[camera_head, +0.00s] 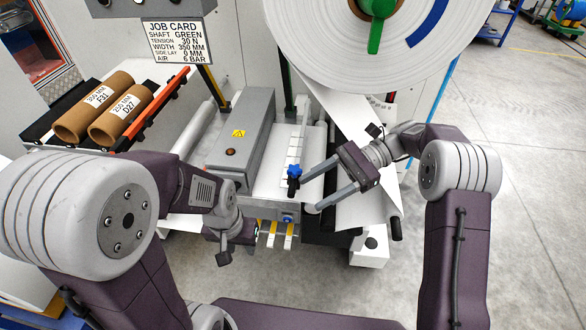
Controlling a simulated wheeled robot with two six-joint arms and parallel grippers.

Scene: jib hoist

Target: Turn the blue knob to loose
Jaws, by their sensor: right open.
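The blue knob (294,170) is a small lobed knob with a dark part below it, on the white scaled strip in the middle of the machine. My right gripper (307,194) comes in from the right with its fingers spread wide. Its upper fingertip is close to the knob's dark part; I cannot tell if they touch. Its lower fingertip is lower in the picture, and nothing shows held between them. My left gripper (222,245) hangs at the lower left of the machine, and its jaws are not clear.
A grey box with a yellow warning sign (238,133) stands left of the knob. A large white roll (330,40) is above, its web running down on the right. Cardboard cores (92,107) lie on a rack at left. A job card (177,41) hangs above. Open floor lies right.

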